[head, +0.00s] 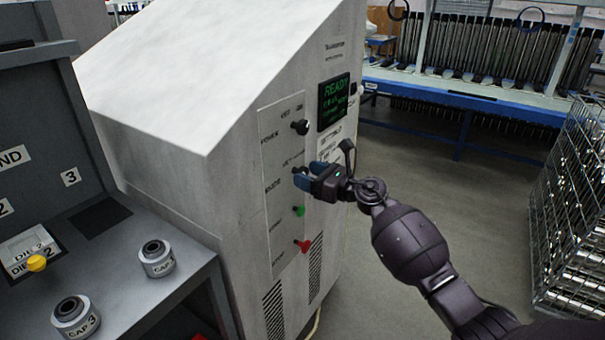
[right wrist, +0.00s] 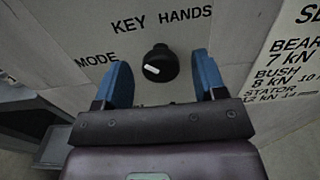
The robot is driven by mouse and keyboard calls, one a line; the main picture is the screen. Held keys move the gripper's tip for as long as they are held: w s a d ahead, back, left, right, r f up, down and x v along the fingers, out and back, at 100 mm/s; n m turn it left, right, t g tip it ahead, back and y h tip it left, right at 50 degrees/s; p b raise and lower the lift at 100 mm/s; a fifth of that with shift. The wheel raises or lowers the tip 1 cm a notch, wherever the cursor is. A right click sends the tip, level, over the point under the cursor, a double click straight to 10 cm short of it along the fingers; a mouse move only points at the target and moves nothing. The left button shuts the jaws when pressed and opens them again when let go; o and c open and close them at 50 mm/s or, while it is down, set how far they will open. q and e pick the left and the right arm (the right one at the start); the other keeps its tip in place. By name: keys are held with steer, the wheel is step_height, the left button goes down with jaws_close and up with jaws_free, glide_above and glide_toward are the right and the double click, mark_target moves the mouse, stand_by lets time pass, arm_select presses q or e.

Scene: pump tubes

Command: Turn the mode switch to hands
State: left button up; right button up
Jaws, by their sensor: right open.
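The mode switch (right wrist: 161,62) is a black round knob with a white mark on its lower left side. In the right wrist view the word MODE is left of it, KEY above left and HANDS above right. My right gripper (head: 307,176) is open, with its blue fingers at the switch in the head view. In the right wrist view the fingers stand on either side of the knob, with a visible gap on each side. The switch is mostly hidden by the fingers in the head view. My left gripper is not in view.
The control panel (head: 284,228) also bears a black power knob (head: 301,127), a green button (head: 299,211) and a red button (head: 304,245). A screen (head: 334,101) above reads READY. A grey bench with caps (head: 157,258) stands left; a wire cage (head: 570,200) stands right.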

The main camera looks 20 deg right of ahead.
steer(key=shift+x, duration=1.05)
steer(key=shift+c, duration=0.4)
steer(key=c, duration=0.8)
